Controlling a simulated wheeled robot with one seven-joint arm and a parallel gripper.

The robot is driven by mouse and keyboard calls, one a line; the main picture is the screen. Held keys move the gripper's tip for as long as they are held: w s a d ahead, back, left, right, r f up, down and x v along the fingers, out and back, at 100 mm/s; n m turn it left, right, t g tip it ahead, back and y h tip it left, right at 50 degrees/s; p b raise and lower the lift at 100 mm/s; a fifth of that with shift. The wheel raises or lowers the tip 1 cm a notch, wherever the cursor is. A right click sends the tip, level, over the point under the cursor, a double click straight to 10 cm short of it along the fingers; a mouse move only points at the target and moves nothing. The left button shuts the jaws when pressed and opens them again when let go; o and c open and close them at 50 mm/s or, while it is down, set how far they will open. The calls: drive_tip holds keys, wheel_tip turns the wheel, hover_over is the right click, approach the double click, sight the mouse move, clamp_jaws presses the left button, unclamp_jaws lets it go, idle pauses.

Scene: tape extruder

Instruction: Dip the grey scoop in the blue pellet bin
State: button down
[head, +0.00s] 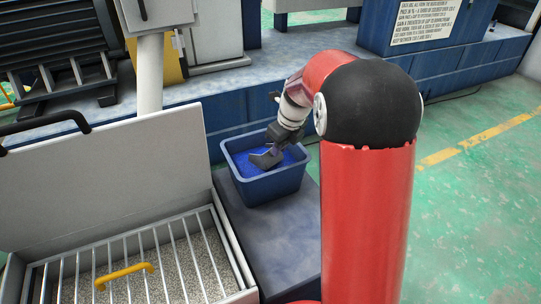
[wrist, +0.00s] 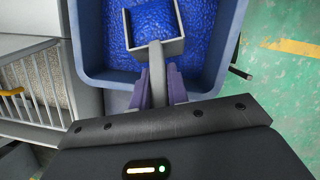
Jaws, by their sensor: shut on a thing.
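The blue bin (head: 266,187) stands on a dark blue-grey platform and holds bright blue pellets; it also fills the top of the wrist view (wrist: 98,77). The grey scoop (head: 265,160) is at the bin. In the wrist view the scoop (wrist: 157,50) points away from me, with blue pellets showing inside its square frame. I cannot tell whether these lie in the scoop or below it. My gripper (wrist: 158,88) is shut on the scoop's handle, with a purple-grey finger on each side. In the head view my gripper is small and partly blends with the scoop.
Left of the bin is an open hopper with a metal grate (head: 130,268), a yellow handle (head: 124,275) and a raised pale lid (head: 110,170). The blue machine base (head: 225,120) runs behind the bin. Open green floor (head: 470,200) lies to the right.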

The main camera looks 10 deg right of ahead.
sight(288, 166)
drive_tip(key=shift+s+d+f+b, duration=0.15)
drive_tip(key=shift+s+d+b, duration=0.1)
drive_tip(key=shift+b, duration=0.65)
drive_tip(key=s+t+b, duration=0.1)
drive_tip(key=b, duration=0.1)
drive_tip(key=s+d+t+y+b, duration=0.1)
drive_tip(key=b, duration=0.2)
drive_tip(key=shift+s+d+b, duration=0.1)
drive_tip(key=shift+b, duration=0.2)
drive_tip(key=shift+r+t, duration=0.25)
drive_tip(key=shift+t, duration=0.05)
drive_tip(key=r, duration=0.1)
drive_tip(key=s+d+r+t+y+b, duration=0.1)
drive_tip(key=shift+s+r, duration=0.3)
drive_tip(key=shift+r, duration=0.05)
drive_tip(key=shift+s+d+r+t+y+b, duration=0.15)
drive_tip(key=shift+s+r+t+b, duration=0.1)
drive_tip(key=shift+r, duration=0.35)
drive_tip(key=shift+s+d+r+t+y+b, duration=0.1)
drive_tip(key=shift+s+r+t+y, duration=0.1)
drive_tip(key=shift+r, duration=0.35)
drive_tip(key=shift+s+d+r+t+y+b, duration=0.15)
drive_tip(key=shift+s+r+t+b, duration=0.1)
drive_tip(key=shift+r, duration=0.35)
